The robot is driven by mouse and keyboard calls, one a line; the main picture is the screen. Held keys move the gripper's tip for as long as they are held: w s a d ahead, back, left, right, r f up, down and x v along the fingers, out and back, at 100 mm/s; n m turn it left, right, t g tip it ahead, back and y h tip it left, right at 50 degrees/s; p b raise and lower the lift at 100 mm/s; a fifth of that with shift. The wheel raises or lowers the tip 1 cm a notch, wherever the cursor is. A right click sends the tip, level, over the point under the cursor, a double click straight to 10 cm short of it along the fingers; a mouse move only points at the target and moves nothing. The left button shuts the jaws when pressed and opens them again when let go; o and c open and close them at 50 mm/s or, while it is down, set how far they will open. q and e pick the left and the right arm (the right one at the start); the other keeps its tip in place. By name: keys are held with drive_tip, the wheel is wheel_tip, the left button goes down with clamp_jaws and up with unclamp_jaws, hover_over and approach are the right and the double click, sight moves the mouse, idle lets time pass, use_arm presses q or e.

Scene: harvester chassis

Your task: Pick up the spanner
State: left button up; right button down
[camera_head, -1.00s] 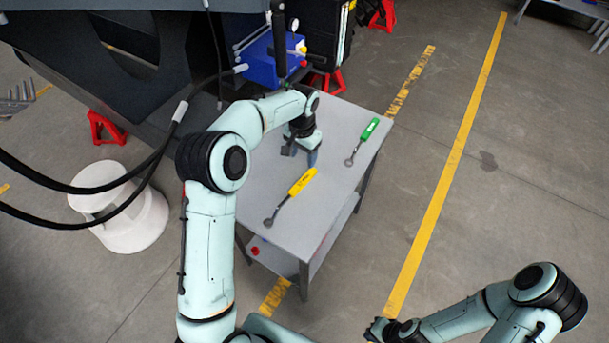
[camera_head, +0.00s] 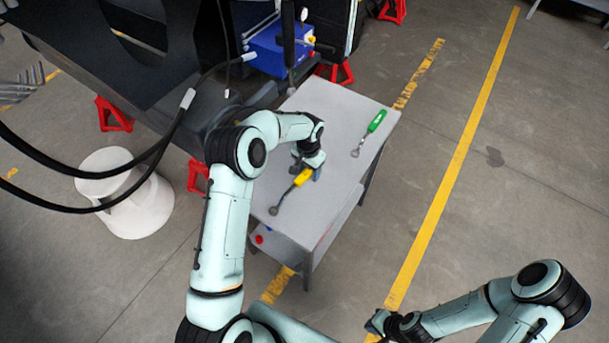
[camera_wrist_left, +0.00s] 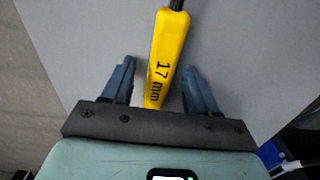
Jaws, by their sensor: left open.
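A spanner with a yellow handle (camera_head: 303,179) and a dark metal end lies on the grey table (camera_head: 335,108). In the left wrist view, my left gripper's blue fingers (camera_wrist_left: 160,70) stand apart, one on each side of the handle, with gaps on both sides. My right gripper (camera_head: 378,323) is at the bottom of the head view, away from the table; its fingers are unclear.
A second spanner with a green handle (camera_head: 376,121) lies near the table's right edge. A blue box (camera_head: 280,50) stands beyond the table, beside the dark machine. A white stool (camera_head: 125,195) stands on the floor at left. The floor right of the table is clear.

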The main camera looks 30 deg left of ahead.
use_arm(q)
clamp_jaws()
drive_tip(key=shift+r, duration=0.1)
